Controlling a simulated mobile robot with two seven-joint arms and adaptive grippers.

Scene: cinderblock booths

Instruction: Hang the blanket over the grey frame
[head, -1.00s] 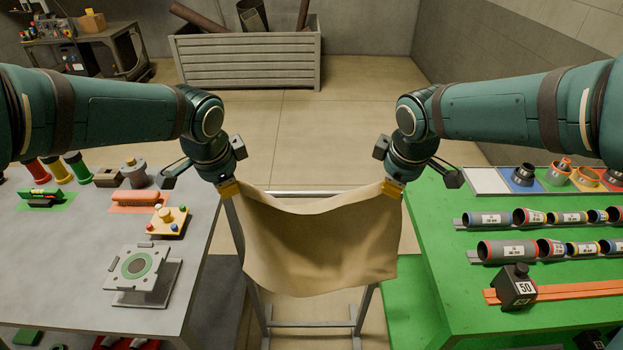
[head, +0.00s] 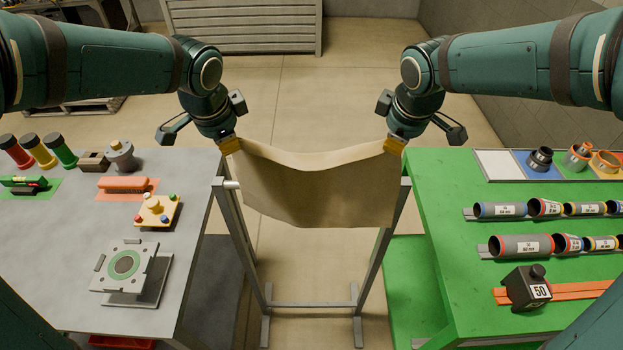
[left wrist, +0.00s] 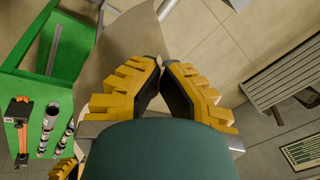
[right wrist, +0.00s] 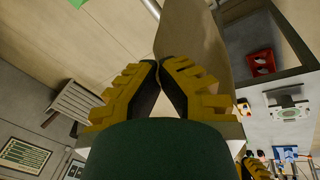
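The tan blanket (head: 315,188) is stretched between my two grippers, its top edge sagging in the middle. My left gripper (head: 229,146) is shut on its left top corner, and my right gripper (head: 395,146) is shut on its right top corner. The grey frame (head: 312,304) stands upright between the tables. Its top bar shows only at the ends; the blanket covers the middle. Both grippers appear above and beyond the bar, with the blanket's lower part on the near side. Whether the cloth touches the bar cannot be told. The blanket also shows in the left wrist view (left wrist: 128,42) and right wrist view (right wrist: 188,35).
A grey table (head: 60,235) with a fixture and coloured parts stands close to the frame's left. A green table (head: 440,250) with labelled tubes and a black 50 block stands close to its right. Open floor lies behind, up to a slatted crate (head: 245,25).

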